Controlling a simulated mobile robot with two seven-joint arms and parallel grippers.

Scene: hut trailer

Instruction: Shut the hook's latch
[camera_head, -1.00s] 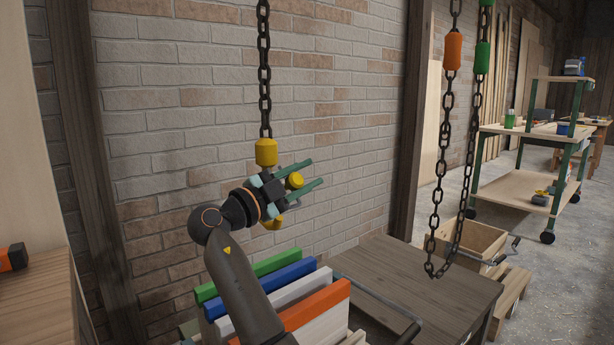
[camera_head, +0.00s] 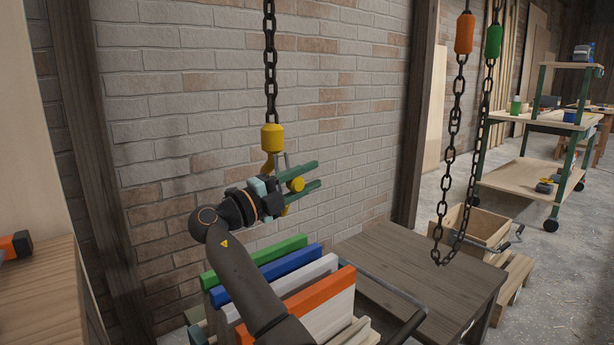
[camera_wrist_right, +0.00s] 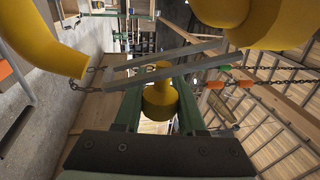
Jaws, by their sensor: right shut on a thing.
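The yellow hook (camera_head: 267,163) hangs from a dark chain below a yellow block, in front of the brick wall. My arm covers part of it. In the right wrist view its curved yellow parts (camera_wrist_right: 38,38) show large at upper left and upper right. The grey metal latch (camera_wrist_right: 170,58) runs between these parts; whether it touches the tip I cannot tell. My right gripper (camera_head: 317,175) has green fingers, shut on a yellow knob (camera_head: 297,184) at the latch. The knob also shows between the fingers in the right wrist view (camera_wrist_right: 160,98). My left gripper is out of view.
Boards with green, blue, white and orange edges (camera_head: 318,291) stand below my right arm. A dark wooden table (camera_head: 400,262) is beside them. A second chain loop (camera_head: 451,130) hangs to the right. The brick wall (camera_head: 180,110) is close behind the hook.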

